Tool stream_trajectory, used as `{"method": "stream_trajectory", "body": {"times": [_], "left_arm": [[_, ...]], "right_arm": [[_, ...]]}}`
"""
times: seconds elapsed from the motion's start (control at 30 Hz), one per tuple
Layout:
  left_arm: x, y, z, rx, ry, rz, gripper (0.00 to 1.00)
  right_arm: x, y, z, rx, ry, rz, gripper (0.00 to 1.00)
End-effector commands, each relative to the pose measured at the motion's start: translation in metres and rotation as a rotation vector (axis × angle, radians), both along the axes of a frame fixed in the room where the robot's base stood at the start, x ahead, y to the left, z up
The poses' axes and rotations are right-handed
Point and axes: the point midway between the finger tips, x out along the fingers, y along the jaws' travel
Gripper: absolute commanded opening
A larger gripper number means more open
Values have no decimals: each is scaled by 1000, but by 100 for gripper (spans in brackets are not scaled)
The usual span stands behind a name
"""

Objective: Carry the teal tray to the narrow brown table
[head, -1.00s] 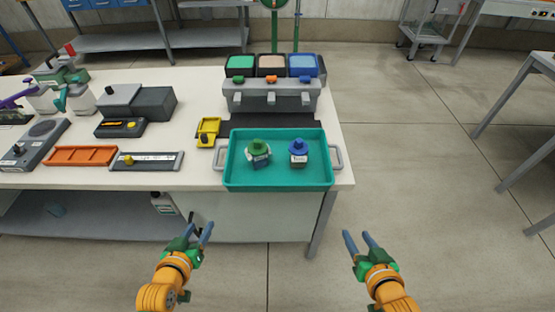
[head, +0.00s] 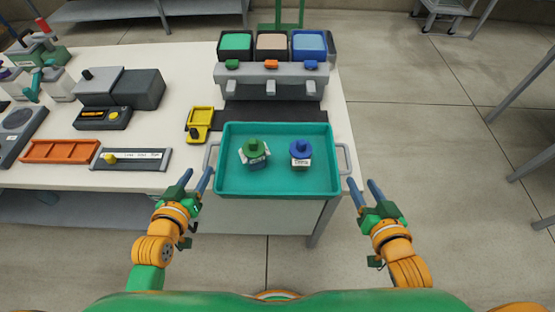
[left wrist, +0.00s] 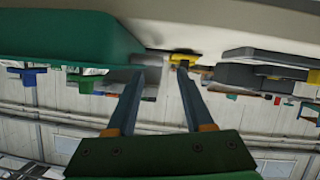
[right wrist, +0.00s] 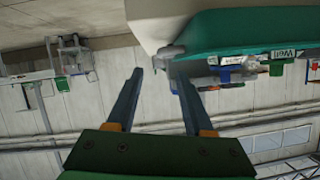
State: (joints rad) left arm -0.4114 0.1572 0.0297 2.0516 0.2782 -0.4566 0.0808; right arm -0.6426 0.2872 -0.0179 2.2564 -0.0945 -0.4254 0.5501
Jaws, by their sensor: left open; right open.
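The teal tray (head: 280,188) sits at the front edge of the white table, with a grey handle on each side. A green-capped bottle (head: 254,154) and a blue-capped bottle (head: 300,154) stand in it. My left gripper (head: 199,178) is open and empty, just in front of the left handle (head: 212,158). My right gripper (head: 362,188) is open and empty, just in front of the right handle (head: 344,158). The tray also shows in the left wrist view (left wrist: 70,38) and the right wrist view (right wrist: 235,32). I cannot identify a narrow brown table in these views.
A grey dispenser (head: 270,78) with green, tan and blue bins stands behind the tray on the white table (head: 185,70). A yellow device (head: 199,122), a grey slide bar (head: 130,159) and an orange rack (head: 60,151) lie to the left. Open floor (head: 420,130) is to the right.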

Motion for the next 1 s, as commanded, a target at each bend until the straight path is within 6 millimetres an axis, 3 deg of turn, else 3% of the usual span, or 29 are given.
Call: {"method": "stream_trajectory", "body": {"times": [0.6,1.0], "left_arm": [[57,-6,-23,0,-1,-1,52],[64,-7,-26,0,0,0,52]], "right_arm": [[98,5,-39,0,-1,0,52],[109,6,-44,0,0,0,52]]}}
